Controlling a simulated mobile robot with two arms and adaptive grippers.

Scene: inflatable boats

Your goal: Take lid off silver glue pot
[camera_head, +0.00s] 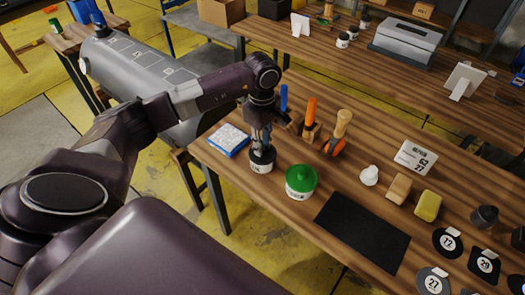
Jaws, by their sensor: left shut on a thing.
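A small pot with a white label (261,167) and a dark top stands on the wooden table, near its left edge; it looks like the silver glue pot. My left gripper (261,147) points down at the top of this pot, with its fingers shut on the pot's lid. The fingers partly cover the lid, and I cannot tell whether it is seated or slightly raised. My right gripper is not in view.
A green-lidded pot (300,183) stands just right of the gripped pot. A blue-and-white pack (229,139) lies to its left. Upright tools with orange handles (310,112) stand behind. A black mat (362,232) lies at the front right.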

